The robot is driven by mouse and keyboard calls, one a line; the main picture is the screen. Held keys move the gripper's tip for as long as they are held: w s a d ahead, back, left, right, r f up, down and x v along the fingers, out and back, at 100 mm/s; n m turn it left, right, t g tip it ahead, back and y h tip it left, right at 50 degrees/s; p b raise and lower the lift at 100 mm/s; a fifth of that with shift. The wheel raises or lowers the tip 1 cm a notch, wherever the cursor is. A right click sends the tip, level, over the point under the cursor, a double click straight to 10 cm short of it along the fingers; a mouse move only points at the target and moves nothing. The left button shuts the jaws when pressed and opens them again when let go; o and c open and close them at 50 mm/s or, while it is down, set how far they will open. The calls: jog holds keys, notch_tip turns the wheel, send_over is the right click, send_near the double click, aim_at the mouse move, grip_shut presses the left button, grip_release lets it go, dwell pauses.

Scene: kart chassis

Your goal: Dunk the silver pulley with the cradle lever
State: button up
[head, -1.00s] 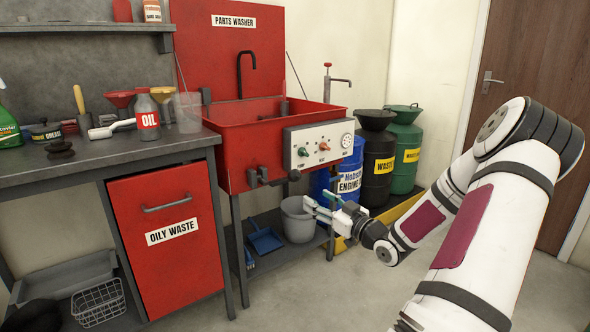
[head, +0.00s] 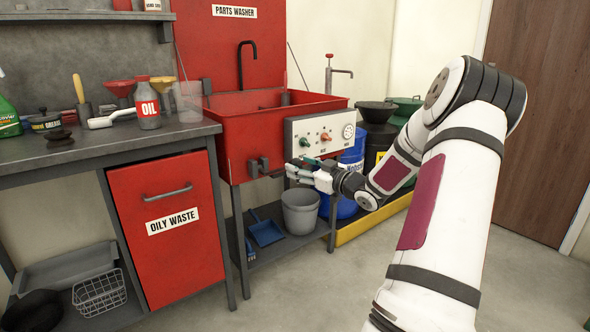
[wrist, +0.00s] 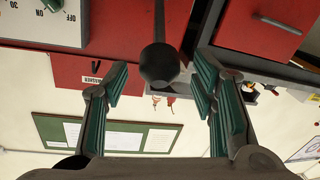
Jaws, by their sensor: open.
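The cradle lever shows in the wrist view as a dark rod ending in a round black ball knob (wrist: 158,64). The knob appears between the fingertips of my gripper (wrist: 161,78), with a gap visible on each side. In the head view my open gripper (head: 292,171) is at the front of the red parts washer (head: 232,145), below its control panel (head: 320,132). The lever's dark mount (head: 258,167) is just left of the fingers, and the gripper hides the knob there. I cannot see the silver pulley; the tub's inside is mostly hidden by its front wall.
A grey bucket (head: 300,212) and blue dustpan (head: 265,230) are on the shelf under the washer. The red oily waste cabinet (head: 168,228) and workbench (head: 100,153) stand left. Drums (head: 376,140) stand behind my arm at right. The floor in front is clear.

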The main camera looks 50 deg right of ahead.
jog(key=shift+w+d+b, duration=0.2)
jog(key=shift+w+b, duration=0.1)
jog(key=shift+w, duration=1.2)
grip_shut()
